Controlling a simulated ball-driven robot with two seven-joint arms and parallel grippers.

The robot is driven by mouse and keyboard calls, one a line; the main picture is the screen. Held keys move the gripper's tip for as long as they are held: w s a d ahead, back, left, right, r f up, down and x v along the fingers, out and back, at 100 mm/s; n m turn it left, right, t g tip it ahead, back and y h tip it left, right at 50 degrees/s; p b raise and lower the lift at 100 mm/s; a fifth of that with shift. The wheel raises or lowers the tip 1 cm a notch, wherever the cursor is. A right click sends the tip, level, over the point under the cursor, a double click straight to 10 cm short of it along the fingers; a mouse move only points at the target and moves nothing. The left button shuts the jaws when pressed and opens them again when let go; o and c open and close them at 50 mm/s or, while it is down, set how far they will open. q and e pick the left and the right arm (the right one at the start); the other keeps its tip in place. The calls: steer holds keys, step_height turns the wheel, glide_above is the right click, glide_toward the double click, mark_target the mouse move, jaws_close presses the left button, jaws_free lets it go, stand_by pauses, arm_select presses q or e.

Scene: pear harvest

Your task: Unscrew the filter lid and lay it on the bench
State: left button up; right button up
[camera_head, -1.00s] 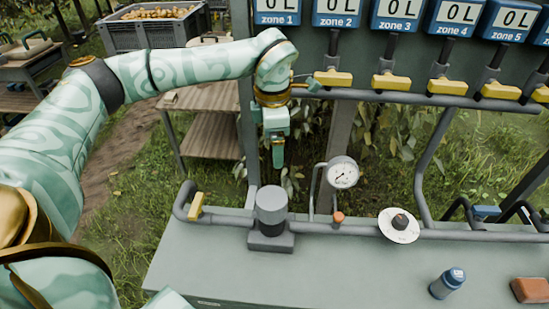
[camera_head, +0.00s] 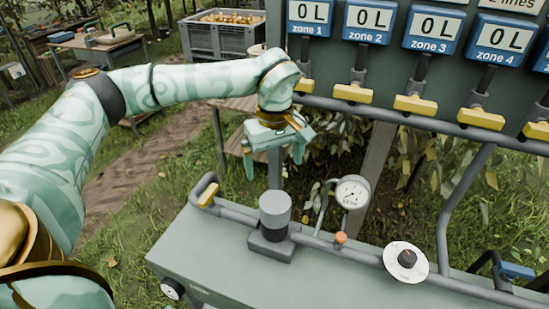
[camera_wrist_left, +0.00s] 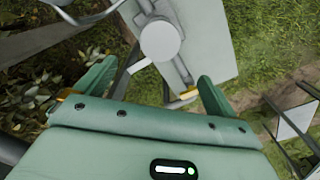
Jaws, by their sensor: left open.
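The filter (camera_head: 274,228) is a dark grey cylinder on a square foot on the bench. Its paler grey lid (camera_head: 275,202) sits on top, upright. In the left wrist view the lid (camera_wrist_left: 160,40) is a pale round disc just beyond the fingertips. My left gripper (camera_head: 273,158) is open and empty, pointing down, above the lid and apart from it. In the left wrist view its two fingers (camera_wrist_left: 155,75) are spread wide. The bench (camera_head: 215,255) is grey-green. My right gripper is not in view.
A pipe with a yellow-handled valve (camera_head: 208,194), a pressure gauge (camera_head: 352,192), an orange knob (camera_head: 340,238) and a white dial (camera_head: 406,261) runs along the bench's back. Zone meters (camera_head: 369,20) hang behind. The bench top in front of the filter is clear.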

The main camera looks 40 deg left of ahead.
mark_target(275, 201)
arm_select(q)
step_height(275, 201, down, 16)
steer(key=b, duration=0.4)
steer(key=shift+r, duration=0.15)
steer(key=shift+c, duration=0.3)
